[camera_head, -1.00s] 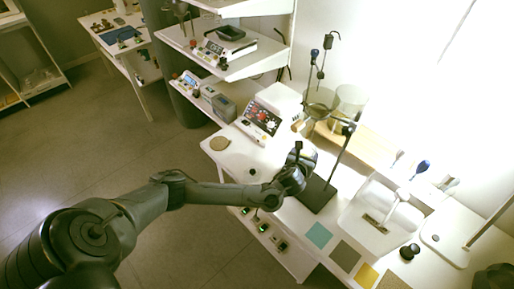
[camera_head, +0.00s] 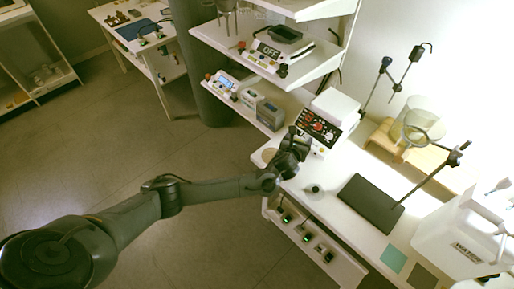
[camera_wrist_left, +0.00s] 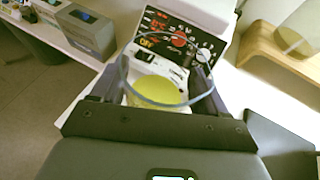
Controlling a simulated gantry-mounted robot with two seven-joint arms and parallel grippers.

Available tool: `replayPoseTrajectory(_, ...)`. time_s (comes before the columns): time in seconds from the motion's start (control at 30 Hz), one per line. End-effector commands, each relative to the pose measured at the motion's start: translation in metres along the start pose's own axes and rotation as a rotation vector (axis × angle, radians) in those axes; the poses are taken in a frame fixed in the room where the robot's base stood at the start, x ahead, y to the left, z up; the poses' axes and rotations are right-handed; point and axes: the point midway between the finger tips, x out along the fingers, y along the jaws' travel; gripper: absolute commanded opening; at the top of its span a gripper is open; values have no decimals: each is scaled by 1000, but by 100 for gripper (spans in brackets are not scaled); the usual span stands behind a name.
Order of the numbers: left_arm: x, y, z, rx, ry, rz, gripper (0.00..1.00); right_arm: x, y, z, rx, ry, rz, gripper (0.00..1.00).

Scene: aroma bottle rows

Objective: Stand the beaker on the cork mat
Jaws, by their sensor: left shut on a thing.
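My left gripper (camera_head: 297,142) is over the far left end of the bench, close to the cork mat (camera_head: 267,156). The mat is a tan disc, partly covered by the gripper. In the left wrist view the gripper (camera_wrist_left: 158,82) is shut on the clear beaker (camera_wrist_left: 150,101), with a finger on each side. The beaker's round rim shows, and a yellowish disc is visible inside it. I cannot tell whether this is liquid or the mat seen through the glass. I cannot tell whether the beaker touches the mat. My right gripper is not in view.
A control box (camera_head: 322,124) with dials stands just beyond the gripper. A dark stand base (camera_head: 370,203) and a small round dark-topped item (camera_head: 314,189) lie to the right. A wooden block (camera_head: 398,148) and a white water container (camera_head: 462,240) stand farther along the bench.

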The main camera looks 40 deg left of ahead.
Motion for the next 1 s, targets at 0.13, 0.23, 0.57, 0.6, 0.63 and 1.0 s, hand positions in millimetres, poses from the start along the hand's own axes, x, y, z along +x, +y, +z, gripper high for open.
replayPoseTrajectory(0.13,5,16,-6,2,3,2,37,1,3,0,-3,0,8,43)
replayPoseTrajectory(0.23,11,36,-17,2,3,5,37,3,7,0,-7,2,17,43)
replayPoseTrajectory(0.57,28,96,-48,2,2,2,37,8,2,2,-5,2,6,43)
replayPoseTrajectory(0.6,29,100,-50,0,0,1,37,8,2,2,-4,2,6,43)
replayPoseTrajectory(0.63,30,103,-51,0,0,2,37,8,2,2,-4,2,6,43)
replayPoseTrajectory(1.0,40,112,-74,-1,2,1,37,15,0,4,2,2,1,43)
